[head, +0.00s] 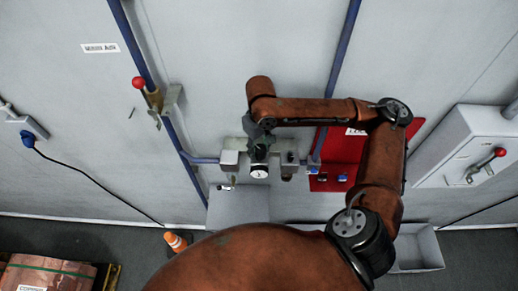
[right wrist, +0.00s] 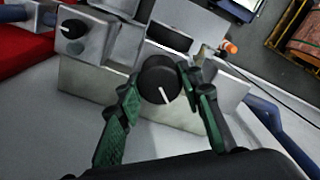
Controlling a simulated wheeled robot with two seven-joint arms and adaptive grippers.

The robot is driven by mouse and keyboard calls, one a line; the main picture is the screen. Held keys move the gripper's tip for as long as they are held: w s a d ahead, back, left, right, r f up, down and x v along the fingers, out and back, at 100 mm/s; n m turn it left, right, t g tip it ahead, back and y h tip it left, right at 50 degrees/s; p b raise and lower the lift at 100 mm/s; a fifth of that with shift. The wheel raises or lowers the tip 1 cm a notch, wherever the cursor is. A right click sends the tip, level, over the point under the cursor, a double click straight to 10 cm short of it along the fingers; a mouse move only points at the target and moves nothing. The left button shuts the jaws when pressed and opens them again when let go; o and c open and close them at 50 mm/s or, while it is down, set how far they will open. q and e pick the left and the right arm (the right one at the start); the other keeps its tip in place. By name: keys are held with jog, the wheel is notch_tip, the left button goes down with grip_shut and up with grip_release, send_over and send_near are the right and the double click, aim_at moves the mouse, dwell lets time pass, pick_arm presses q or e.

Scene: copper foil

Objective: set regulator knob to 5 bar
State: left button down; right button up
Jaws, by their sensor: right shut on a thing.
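The regulator knob (right wrist: 159,80) is round and black with a white pointer line. In the right wrist view the line points down and slightly right. My right gripper (right wrist: 160,88) has its green-padded fingers on either side of the knob and is shut on it. In the head view my right gripper (head: 260,146) is at the regulator on the wall, and the knob is hidden behind it. A round white gauge (head: 259,171) shows just below the gripper; its reading is too small to tell. My left gripper is not in view.
Blue pipes (head: 344,45) run along the wall. A red panel (head: 347,150) is right of the regulator. A smaller black knob (right wrist: 74,28) is at the upper left in the wrist view. A grey box with a red-knobbed lever (head: 499,153) is at the far right.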

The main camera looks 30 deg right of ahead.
aim_at(260, 148)
jog(key=m, duration=0.4)
jog(key=shift+m, duration=0.4)
jog(key=shift+d+m, duration=0.1)
jog(key=shift+m, duration=2.1)
jog(key=o, duration=1.2)
jog(key=shift+c, duration=0.2)
notch_tip(260, 148, up, 12)
jog(key=shift+s, duration=0.15)
